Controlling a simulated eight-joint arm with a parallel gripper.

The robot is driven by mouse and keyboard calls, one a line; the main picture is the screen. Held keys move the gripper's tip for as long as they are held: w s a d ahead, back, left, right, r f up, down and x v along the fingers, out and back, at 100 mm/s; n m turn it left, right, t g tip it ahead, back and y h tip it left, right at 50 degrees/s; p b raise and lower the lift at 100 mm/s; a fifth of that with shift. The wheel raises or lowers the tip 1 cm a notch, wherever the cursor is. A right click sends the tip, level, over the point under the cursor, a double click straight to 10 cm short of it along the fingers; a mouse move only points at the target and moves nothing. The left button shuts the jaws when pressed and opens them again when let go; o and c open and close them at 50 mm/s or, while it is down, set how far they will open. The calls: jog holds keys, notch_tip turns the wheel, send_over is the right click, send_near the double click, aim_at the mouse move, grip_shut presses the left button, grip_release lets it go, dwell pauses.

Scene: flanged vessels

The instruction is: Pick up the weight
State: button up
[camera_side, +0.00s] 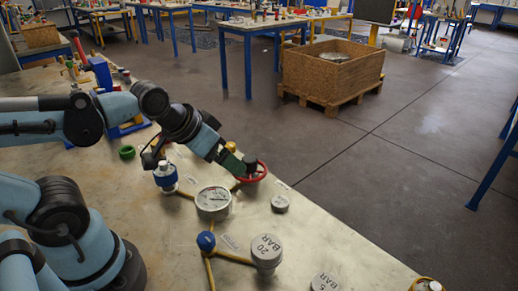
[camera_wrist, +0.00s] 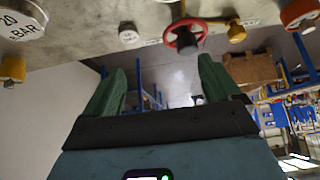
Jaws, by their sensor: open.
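Several grey, weight-like discs stand on the workbench. One marked "20 BAR" (camera_side: 267,250) is at the front and also shows in the wrist view (camera_wrist: 22,22) at top left. One marked "5 BAR" (camera_side: 325,282) is at the bottom edge, and a smaller one (camera_side: 280,203) is right of the gauge. I cannot tell which is the task's weight. My gripper (camera_side: 234,162) is above the bench near the red handwheel. In the wrist view its green fingers (camera_wrist: 162,82) are spread with nothing between them.
A red handwheel (camera_side: 262,174), a round gauge (camera_side: 213,199), a blue-and-white fitting (camera_side: 166,177) and a blue knob (camera_side: 206,241) sit on yellow piping. A green ring (camera_side: 127,152) lies farther back. The bench's right edge drops to open floor; a wooden crate (camera_side: 330,82) stands beyond.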

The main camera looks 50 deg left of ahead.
jog(key=d+m+g, duration=0.1)
jog(key=d+m, duration=0.3)
jog(key=m, duration=0.3)
notch_tip(320, 180, up, 3)
jog(key=m+g, duration=0.6)
jog(key=m, duration=2.1)
send_over(267, 246)
jog(key=f, duration=0.6)
jog(key=shift+s+d+f, duration=0.1)
jog(key=shift+s, duration=0.2)
jog(key=shift+w+f, duration=0.15)
jog(key=shift+f, duration=1.15)
jog(key=shift+w+f, duration=0.15)
jog(key=shift+f, duration=1.1)
jog(key=c, duration=1.5)
